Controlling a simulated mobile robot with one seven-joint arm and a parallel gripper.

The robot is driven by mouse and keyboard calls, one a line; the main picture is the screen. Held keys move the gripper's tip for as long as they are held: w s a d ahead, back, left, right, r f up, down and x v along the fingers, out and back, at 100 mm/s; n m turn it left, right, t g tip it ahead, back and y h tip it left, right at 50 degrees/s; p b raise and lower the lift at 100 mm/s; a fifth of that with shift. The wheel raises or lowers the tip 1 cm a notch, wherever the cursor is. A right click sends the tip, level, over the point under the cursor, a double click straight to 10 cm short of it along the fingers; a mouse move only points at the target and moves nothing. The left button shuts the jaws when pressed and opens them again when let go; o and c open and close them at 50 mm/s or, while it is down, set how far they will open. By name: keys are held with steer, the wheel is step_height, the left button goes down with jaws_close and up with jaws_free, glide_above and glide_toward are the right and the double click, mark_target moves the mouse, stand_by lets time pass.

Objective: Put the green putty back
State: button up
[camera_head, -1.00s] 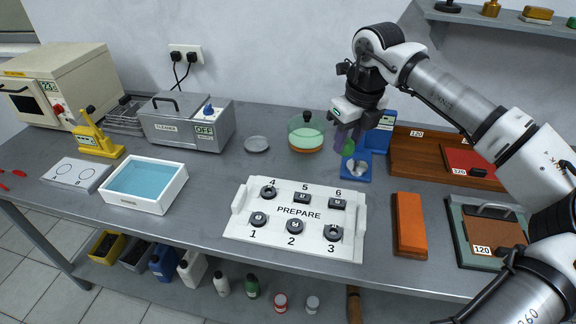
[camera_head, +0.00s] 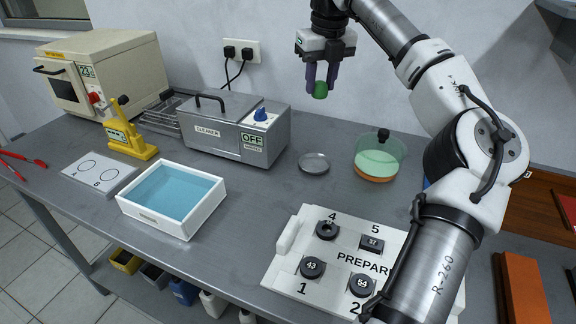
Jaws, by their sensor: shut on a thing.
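The green putty (camera_head: 320,91) is a small rounded green lump. My gripper (camera_head: 321,80) is shut on it, with its dark purple fingers on either side, and holds it high above the bench in front of the wall. Below it on the bench lies a small shallow grey dish (camera_head: 314,163), which looks empty. To the right of the dish stands a round glass container (camera_head: 379,155) with a pale green top, an orange-brown base and a dark knob.
A cleaner box (camera_head: 220,130) with a lid handle, marked OFF, stands left of the dish. A white tray of blue liquid (camera_head: 172,199) and a white PREPARE board (camera_head: 300,262) with numbered black parts are nearer. My arm hides the right of the bench.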

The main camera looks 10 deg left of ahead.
steer(key=shift+w+a, duration=0.25)
steer(key=shift+a, duration=0.1)
steer(key=shift+w+a+f, duration=0.1)
steer(key=shift+a+f, duration=0.05)
steer(key=shift+f, duration=0.15)
step_height(320, 180, down, 19)
steer(key=shift+f+p, duration=0.2)
steer(key=shift+p, duration=0.35)
steer(key=o, duration=0.9)
steer(key=r, duration=0.4)
steer(key=s+r, duration=0.1)
steer(key=r, duration=0.3)
steer(key=r+b, duration=0.1)
steer(key=r, duration=0.3)
steer(key=shift+s+d+r, duration=0.1)
steer(key=shift+s+d, duration=0.3)
